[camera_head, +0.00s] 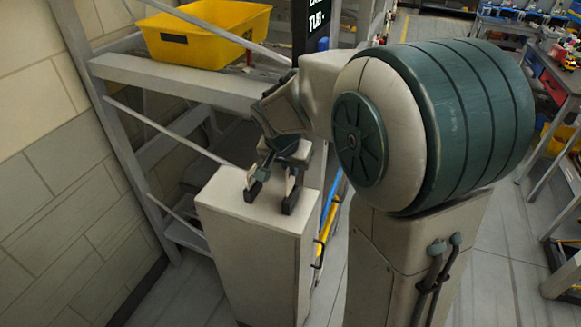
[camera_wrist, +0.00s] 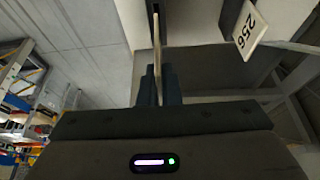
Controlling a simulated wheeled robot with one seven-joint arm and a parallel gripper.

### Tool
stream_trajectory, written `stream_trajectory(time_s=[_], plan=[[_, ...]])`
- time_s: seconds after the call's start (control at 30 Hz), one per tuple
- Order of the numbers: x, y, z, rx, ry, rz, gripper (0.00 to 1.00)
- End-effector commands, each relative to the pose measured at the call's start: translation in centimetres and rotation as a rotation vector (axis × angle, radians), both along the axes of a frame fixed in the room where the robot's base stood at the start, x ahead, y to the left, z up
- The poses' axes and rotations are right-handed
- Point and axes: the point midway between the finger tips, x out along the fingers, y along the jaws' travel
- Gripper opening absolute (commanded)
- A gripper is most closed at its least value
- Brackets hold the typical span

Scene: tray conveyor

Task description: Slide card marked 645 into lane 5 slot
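In the wrist view a thin cream card (camera_wrist: 157,40) shows edge-on between the two dark fingers of my gripper (camera_wrist: 158,72). The fingers lie close on both sides of it. Its marking faces away, so I cannot read a number. No lane 5 slot can be made out, and no card reading 645 is legible.
A grey metal rack (camera_head: 170,80) stands behind the pedestal, with a yellow tub (camera_head: 203,40) on its upper shelf. A block wall (camera_head: 50,160) closes the left side. Floor (camera_head: 500,270) is clear at the lower right, with worktables beyond.

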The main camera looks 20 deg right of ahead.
Motion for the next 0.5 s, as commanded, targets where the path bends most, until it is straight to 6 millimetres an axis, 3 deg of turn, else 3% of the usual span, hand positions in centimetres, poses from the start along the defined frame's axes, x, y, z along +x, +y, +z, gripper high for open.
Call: stream_trajectory(time_s=[0.5], plan=[[0.1,0.0,4.0,0.000,-0.004,-0.001,0.00]])
